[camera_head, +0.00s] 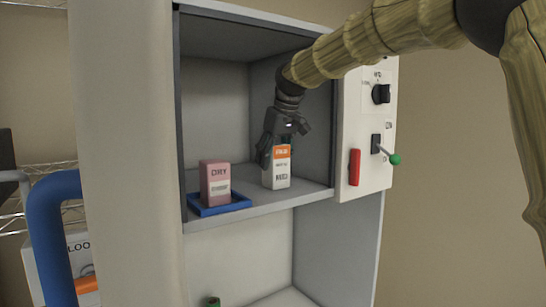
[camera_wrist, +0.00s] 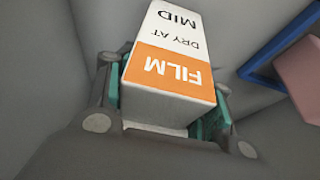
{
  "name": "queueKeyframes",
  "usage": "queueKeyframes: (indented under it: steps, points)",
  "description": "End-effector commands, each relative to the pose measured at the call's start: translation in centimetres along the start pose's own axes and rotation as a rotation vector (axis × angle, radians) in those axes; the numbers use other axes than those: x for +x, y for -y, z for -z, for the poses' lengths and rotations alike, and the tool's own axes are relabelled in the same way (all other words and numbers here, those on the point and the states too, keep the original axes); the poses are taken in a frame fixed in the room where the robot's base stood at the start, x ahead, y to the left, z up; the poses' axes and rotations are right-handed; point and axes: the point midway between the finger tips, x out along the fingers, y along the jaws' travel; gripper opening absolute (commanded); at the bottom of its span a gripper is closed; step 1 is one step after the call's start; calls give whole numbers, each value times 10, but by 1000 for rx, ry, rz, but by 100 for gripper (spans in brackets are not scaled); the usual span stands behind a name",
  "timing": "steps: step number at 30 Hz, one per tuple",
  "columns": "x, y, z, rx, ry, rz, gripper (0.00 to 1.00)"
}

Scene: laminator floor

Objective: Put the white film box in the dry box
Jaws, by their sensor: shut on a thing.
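The white film box (camera_head: 276,174), with an orange band, is upright at the right part of the cabinet's upper shelf. My gripper (camera_head: 284,146) is shut on its upper part from above. In the wrist view the film box (camera_wrist: 178,50) sits between the two fingers of my gripper (camera_wrist: 165,105), and its label reads FILM, DRY AT, MID. Whether its base touches the shelf I cannot tell. A pink box marked DRY (camera_head: 215,172) stands in a blue tray (camera_head: 236,204) to the left. The pink box also shows at the wrist view's right edge (camera_wrist: 303,75).
The shelf (camera_head: 255,212) has a front edge and a right side wall close to my gripper. A control panel (camera_head: 367,140) with a red handle (camera_head: 354,167) and a green-knobbed lever (camera_head: 395,159) is to the right. A blue pipe (camera_head: 42,235) is at left.

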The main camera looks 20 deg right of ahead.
Motion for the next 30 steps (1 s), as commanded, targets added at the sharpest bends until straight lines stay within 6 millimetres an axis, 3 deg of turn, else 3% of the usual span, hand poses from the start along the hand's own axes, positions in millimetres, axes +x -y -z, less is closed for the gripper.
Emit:
queueKeyframes:
  steps: [3,4,7,23,30]
  points:
    - [2,0,-1,0,-1,0,18]
    - [2,0,-1,0,0,0,53]
    - [2,0,-1,0,0,0,72]
    - [2,0,-1,0,0,0,73]
    - [-8,0,3,0,0,0,73]
